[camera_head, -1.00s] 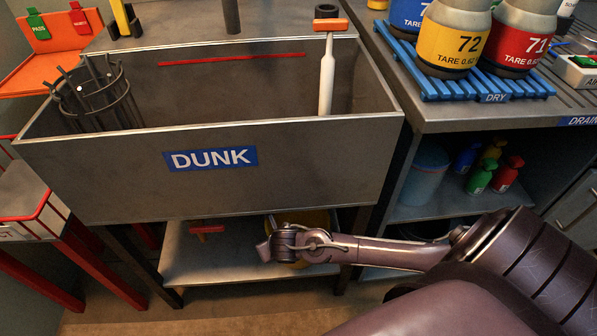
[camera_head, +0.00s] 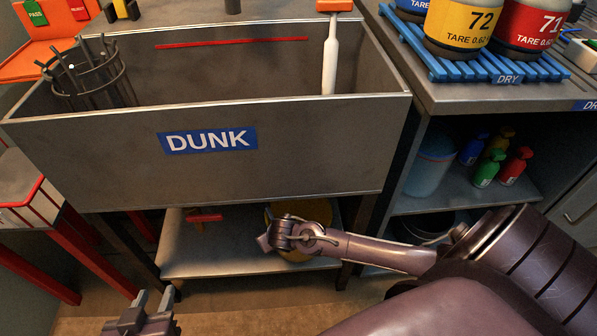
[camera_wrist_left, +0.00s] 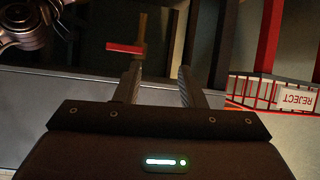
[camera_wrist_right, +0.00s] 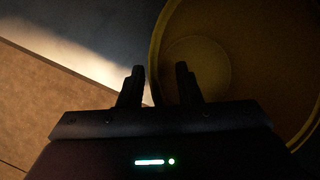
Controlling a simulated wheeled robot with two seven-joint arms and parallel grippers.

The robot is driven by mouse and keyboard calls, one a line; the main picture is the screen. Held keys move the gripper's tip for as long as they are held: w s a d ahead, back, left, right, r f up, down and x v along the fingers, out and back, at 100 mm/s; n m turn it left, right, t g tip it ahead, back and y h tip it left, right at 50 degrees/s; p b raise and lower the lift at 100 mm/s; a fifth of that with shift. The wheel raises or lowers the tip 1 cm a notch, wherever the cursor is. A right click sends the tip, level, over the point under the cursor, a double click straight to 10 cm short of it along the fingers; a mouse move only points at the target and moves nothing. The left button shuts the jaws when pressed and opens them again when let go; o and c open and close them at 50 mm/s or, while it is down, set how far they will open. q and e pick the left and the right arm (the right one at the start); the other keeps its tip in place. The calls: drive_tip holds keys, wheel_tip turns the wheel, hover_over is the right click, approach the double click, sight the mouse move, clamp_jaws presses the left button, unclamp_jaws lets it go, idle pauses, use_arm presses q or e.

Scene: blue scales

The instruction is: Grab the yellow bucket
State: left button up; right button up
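The yellow bucket (camera_head: 318,212) stands on the low shelf under the DUNK sink in the head view, partly hidden by my right arm. In the right wrist view I look into the open bucket (camera_wrist_right: 240,60), which fills the right side. My right gripper (camera_wrist_right: 159,72) is open, with the bucket's near rim running between its fingers. A gap shows between the fingers, and I cannot tell whether either touches the wall. My left gripper (camera_head: 140,312) is open and empty, low at the left in front of the shelf. Its spread fingers show in the left wrist view (camera_wrist_left: 157,88).
The low shelf (camera_head: 205,262) also holds a red-handled tool (camera_head: 205,217). The DUNK sink (camera_head: 110,165) overhangs it, with its legs at the sides. A red-legged stand (camera_head: 45,270) is at the left. A translucent container (camera_head: 428,165) and several spray bottles sit on the right-hand shelf.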

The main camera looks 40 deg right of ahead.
use_arm(q)
drive_tip(key=r+t, duration=0.1)
drive_tip(key=w+r, duration=0.1)
drive_tip(key=r, duration=0.1)
drive_tip(key=w+r+t, duration=0.1)
drive_tip(key=shift+w+d+r+t+h, duration=0.2)
drive_tip(key=shift+r+t+h, duration=0.1)
drive_tip(key=shift+h, duration=0.1)
use_arm(e)
drive_tip(key=shift+w+d+f, duration=0.1)
drive_tip(key=shift+w+f, duration=0.3)
drive_tip(key=shift+f, duration=0.2)
clamp_jaws()
idle(0.5)
